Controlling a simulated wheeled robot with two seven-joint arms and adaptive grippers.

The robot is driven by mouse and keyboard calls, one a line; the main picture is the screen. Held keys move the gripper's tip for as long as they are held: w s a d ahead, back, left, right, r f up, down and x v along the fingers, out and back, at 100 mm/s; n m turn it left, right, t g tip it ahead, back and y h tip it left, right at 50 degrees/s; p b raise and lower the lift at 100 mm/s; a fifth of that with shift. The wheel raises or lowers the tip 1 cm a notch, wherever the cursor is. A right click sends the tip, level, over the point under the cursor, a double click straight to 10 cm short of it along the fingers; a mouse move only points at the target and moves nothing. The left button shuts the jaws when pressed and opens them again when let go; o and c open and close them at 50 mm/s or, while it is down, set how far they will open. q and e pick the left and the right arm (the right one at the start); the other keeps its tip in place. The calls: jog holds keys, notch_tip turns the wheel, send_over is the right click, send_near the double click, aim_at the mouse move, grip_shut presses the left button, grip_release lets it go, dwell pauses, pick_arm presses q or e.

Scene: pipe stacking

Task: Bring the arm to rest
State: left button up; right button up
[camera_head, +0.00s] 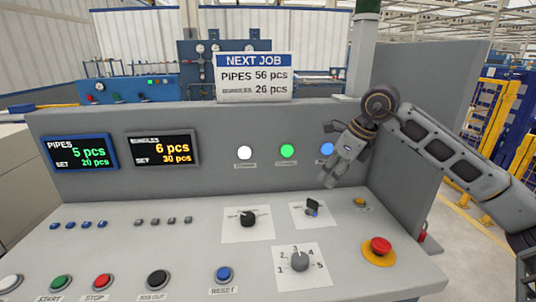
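My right arm comes in from the right edge over the control console (120,245). My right gripper (328,182) points down in front of the upright panel, near the blue light and above the small black switch (312,208). Its fingers are small and close together in this view, and I cannot tell whether they are open or shut. I see nothing clearly held in it. My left gripper does not show.
The console carries a red emergency button (378,247), a numbered dial (300,261), a black knob (249,218) and a front row of buttons. Two displays (80,152) and a job sign (253,77) stand at the back. Yellow fencing (495,110) is at right.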

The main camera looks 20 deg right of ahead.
pick_arm(q)
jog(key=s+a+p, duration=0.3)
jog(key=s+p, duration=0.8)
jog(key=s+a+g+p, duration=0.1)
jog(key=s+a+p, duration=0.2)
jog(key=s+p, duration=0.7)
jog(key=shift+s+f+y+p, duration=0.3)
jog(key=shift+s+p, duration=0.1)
jog(key=shift+p, duration=0.15)
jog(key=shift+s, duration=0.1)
